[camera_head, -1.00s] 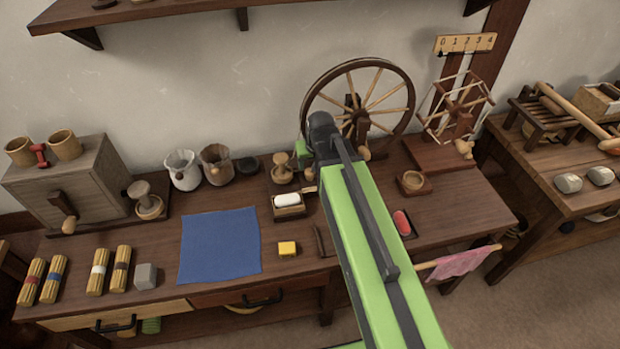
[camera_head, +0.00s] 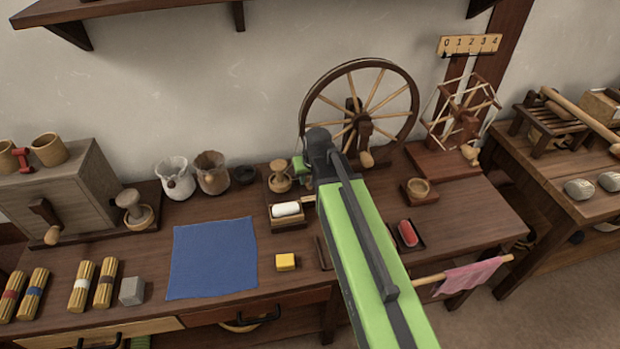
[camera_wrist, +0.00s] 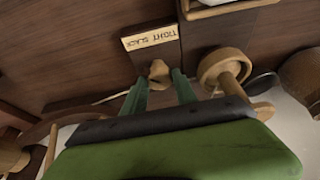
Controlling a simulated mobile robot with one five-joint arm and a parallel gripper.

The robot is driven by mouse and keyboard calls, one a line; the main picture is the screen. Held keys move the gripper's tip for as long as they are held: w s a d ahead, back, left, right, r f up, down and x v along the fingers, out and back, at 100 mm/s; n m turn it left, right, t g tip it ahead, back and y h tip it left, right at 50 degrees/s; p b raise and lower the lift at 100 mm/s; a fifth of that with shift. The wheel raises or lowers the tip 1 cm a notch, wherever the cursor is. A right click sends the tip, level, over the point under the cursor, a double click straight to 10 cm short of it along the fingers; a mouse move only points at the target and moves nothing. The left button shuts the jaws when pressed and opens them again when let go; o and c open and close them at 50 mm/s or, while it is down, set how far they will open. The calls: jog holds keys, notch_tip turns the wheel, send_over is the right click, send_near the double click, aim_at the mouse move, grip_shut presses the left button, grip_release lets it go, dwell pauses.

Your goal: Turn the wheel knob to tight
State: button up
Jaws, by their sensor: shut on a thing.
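The small light-wood wheel knob (camera_wrist: 158,73) shows in the wrist view, below a pale plate (camera_wrist: 150,38) marked TIGHT and SLACK. The plate appears upside down, with TIGHT on the right. My gripper (camera_wrist: 161,78) has one green finger on each side of the knob and is shut on it. Which word the knob points to is hard to tell. In the head view, my gripper (camera_head: 300,165) is at the foot of the spinning wheel (camera_head: 360,105), and my arm hides the knob.
A wooden spool-like piece (camera_head: 280,178) stands just left of my gripper; it also shows in the wrist view (camera_wrist: 225,68). A yarn winder (camera_head: 460,115) stands to the right. A blue cloth (camera_head: 212,258) lies left.

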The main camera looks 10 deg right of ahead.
jog(key=shift+m, duration=0.3)
grip_shut()
jog(key=m+h, duration=0.1)
jog(key=m, duration=0.1)
jog(key=shift+a+m, duration=0.15)
jog(key=shift+m, duration=0.25)
jog(key=m+h, duration=0.1)
jog(key=m, duration=0.1)
jog(key=m+g+h, duration=0.1)
jog(key=m, duration=0.2)
jog(key=shift+w+a, duration=0.1)
jog(key=shift+w, duration=0.05)
jog(key=m, duration=0.2)
jog(key=m+g+h, duration=0.1)
jog(key=m, duration=0.1)
jog(key=shift+w+m+g, duration=0.1)
jog(key=shift+m+g, duration=0.2)
jog(key=shift+m, duration=0.1)
jog(key=shift+a+m+g, duration=0.1)
jog(key=shift+m+g, duration=0.8)
jog(key=shift+m, duration=1.4)
jog(key=o, duration=1.1)
grip_release()
jog(key=shift+r, duration=0.1)
